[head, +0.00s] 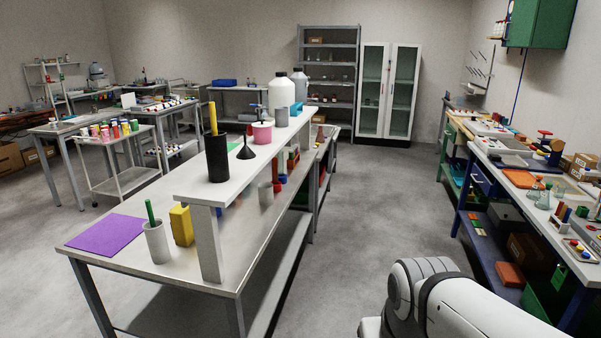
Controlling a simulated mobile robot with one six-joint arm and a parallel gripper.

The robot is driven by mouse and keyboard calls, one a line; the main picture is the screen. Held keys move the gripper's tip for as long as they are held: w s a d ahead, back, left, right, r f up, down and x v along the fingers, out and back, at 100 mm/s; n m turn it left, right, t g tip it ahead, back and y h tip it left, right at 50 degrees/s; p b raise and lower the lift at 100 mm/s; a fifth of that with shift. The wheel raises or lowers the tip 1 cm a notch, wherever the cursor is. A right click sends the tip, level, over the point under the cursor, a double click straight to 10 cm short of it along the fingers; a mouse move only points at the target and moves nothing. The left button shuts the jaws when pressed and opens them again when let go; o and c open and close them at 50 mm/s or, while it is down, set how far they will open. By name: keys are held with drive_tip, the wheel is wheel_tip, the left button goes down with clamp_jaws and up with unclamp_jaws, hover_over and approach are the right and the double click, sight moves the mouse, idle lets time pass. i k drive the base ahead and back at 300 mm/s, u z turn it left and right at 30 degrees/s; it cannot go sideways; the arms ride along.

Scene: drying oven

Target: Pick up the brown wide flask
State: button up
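I cannot make out the brown wide flask for certain in the head view. Small clear glass vessels (543,200) stand on the right-hand bench (513,197), too small to tell their exact shape. A small dark brown item (556,152) stands farther back on that bench; I cannot tell whether it is a flask. A white link of my arm shows at the bottom right, but my gripper is out of the picture.
A long metal table (120,262) with a raised white shelf (249,165) stands left of centre. It bears a purple mat (105,232), a black cup (217,158) and large bottles (281,92). A glass-door cabinet (388,90) stands at the back. Grey floor (375,205) between table and right bench is clear.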

sight(321, 138)
drive_tip(key=z, duration=0.85)
drive_tip(key=i, duration=3.15)
drive_tip(key=u, duration=0.95)
drive_tip(key=i, duration=0.65)
drive_tip(key=u, duration=0.25)
drive_tip(key=k, duration=0.75)
drive_tip(key=u, duration=0.2)
drive_tip(key=i, duration=0.75)
drive_tip(key=z, duration=0.05)
